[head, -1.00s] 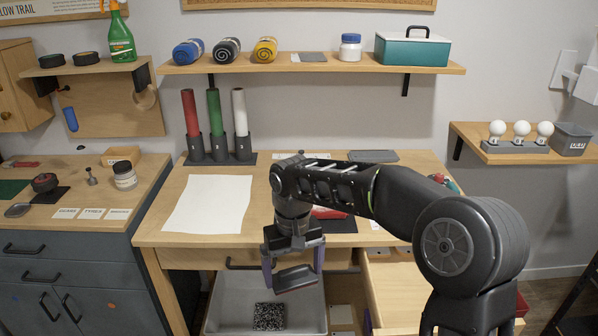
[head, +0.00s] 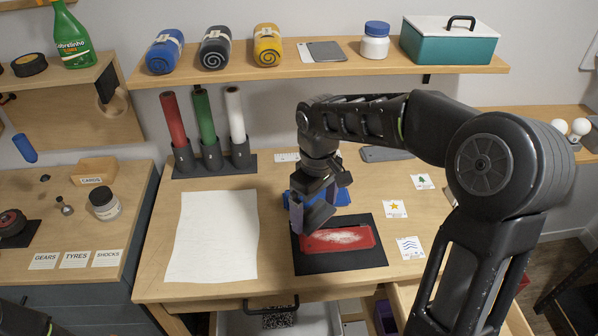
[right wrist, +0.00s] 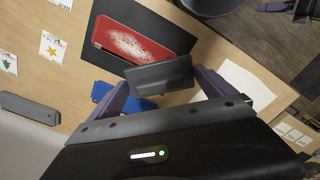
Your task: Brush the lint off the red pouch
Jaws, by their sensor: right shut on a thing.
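The red pouch (head: 352,237) lies flat on a black mat (head: 345,262) on the desk. White lint is spread over the middle of its top. It also shows in the right wrist view (right wrist: 108,38), on the mat (right wrist: 172,38). My right gripper (head: 312,208) is above the left back part of the mat, close to the pouch's left end. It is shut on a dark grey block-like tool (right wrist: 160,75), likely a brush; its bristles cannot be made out. Whether the tool touches the pouch cannot be told.
A white sheet (head: 215,240) lies left of the mat, and several picture cards (head: 395,209) lie to the right. A blue thing (head: 342,197) is partly hidden behind my right gripper. Red, green and white rolls (head: 235,115) stand at the back. An open drawer is below.

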